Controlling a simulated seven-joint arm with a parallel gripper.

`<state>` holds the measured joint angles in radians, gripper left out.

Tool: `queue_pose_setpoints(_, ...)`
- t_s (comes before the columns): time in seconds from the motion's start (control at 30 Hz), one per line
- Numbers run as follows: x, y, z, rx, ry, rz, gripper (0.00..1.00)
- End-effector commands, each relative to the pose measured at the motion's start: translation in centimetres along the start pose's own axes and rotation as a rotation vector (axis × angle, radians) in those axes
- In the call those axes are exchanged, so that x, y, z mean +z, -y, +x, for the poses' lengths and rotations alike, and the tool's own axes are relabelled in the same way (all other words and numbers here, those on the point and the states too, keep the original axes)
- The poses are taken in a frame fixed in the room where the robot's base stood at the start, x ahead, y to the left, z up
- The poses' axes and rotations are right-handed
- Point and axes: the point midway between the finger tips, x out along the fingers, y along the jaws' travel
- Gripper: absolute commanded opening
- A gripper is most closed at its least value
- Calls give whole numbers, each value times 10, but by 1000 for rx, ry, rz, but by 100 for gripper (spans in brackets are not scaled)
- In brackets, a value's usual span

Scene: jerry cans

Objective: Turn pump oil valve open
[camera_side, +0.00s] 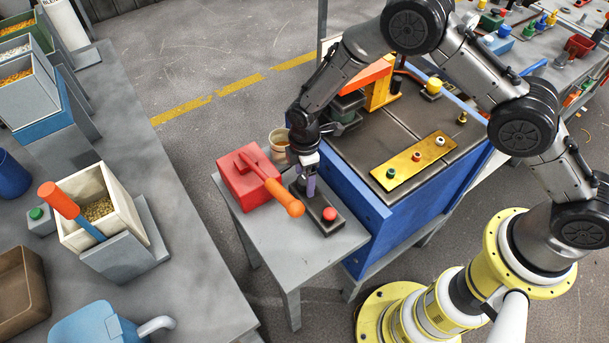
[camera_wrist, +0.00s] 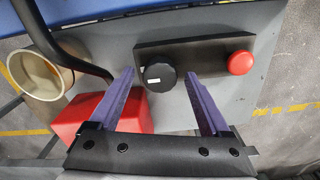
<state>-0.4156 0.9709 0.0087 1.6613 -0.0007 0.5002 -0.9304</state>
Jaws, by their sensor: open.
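A black round knob (camera_wrist: 160,78) with a small white mark sits on a dark rectangular base (camera_wrist: 200,52) in the wrist view. I take it to be the valve. A red button (camera_wrist: 240,63) is on the same base, to its right. My gripper (camera_wrist: 159,74) is open, with one purple finger on each side of the knob. I cannot tell whether the fingers touch it. In the side view my gripper (camera_side: 309,182) points down at the dark base (camera_side: 318,212), near the red button (camera_side: 329,214); the fingers hide the knob there.
A red box (camera_side: 238,178) with an orange-handled lever (camera_side: 288,203) stands left of the base on a small grey table (camera_side: 285,255). A beige cup (camera_side: 279,141) is behind. A blue-sided bench (camera_side: 375,225) stands right. A black curved bar (camera_wrist: 60,48) crosses the wrist view's left.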

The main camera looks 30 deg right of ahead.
Motion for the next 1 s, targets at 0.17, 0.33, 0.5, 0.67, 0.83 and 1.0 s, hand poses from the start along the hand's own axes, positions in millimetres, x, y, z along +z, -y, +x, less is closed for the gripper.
queue_pose_setpoints(0.17,0,0,0,0,0,0,72)
queue_pose_setpoints(0.33,0,0,0,0,0,0,42)
queue_pose_setpoints(0.5,0,0,0,0,0,0,11)
queue_pose_setpoints(0.67,0,0,-1,0,0,1,0)
queue_pose_setpoints(0.83,0,0,-1,-1,0,21,0)
queue_pose_setpoints(1.0,0,0,-1,0,0,89,0)
